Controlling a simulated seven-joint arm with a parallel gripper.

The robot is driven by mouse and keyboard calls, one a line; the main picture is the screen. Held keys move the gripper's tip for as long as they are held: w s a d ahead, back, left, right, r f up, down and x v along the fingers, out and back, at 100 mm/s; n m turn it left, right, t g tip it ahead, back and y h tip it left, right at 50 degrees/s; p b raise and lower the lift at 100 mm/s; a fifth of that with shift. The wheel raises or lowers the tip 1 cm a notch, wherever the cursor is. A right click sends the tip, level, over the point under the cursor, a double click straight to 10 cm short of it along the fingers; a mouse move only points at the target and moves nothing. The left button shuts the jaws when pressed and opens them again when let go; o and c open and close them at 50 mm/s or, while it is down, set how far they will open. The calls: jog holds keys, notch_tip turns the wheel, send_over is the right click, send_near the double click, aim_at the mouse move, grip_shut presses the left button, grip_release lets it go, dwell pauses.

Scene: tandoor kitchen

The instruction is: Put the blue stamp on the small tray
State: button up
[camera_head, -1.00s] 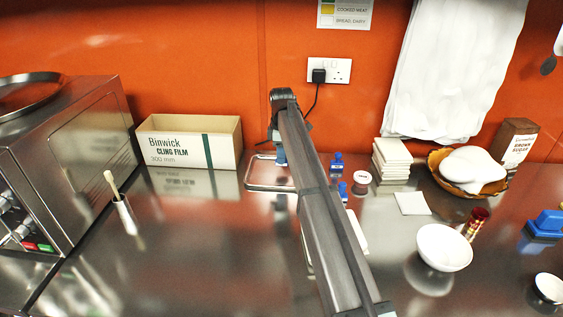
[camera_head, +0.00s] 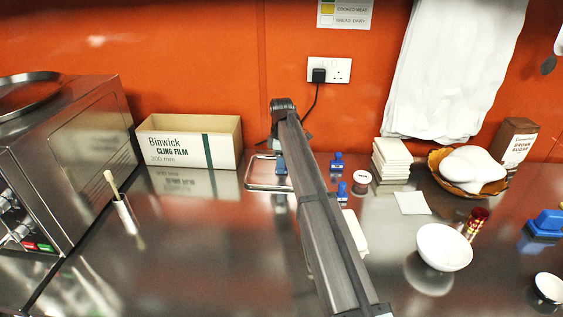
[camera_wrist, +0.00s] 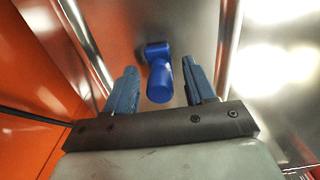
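The small tray (camera_head: 249,184), a shallow metal tray with a raised rim, lies right of the cling film box in the head view; its rims (camera_wrist: 228,40) also show in the wrist view. A blue stamp (camera_wrist: 159,78) shows between my fingers in the wrist view, over the tray's floor, with a gap on each side. Whether its base touches the tray is hard to tell. My gripper (camera_wrist: 161,86) is open around it, with its blue-grey fingers apart. In the head view my gripper (camera_head: 281,166) is over the tray, partly hidden by my arm.
A white bowl (camera_head: 444,247) and larger blue stamp (camera_head: 545,226) are further right.

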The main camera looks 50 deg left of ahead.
jog(key=shift+r, duration=0.1)
notch_tip(320, 180, up, 12)
dwell(0.7)
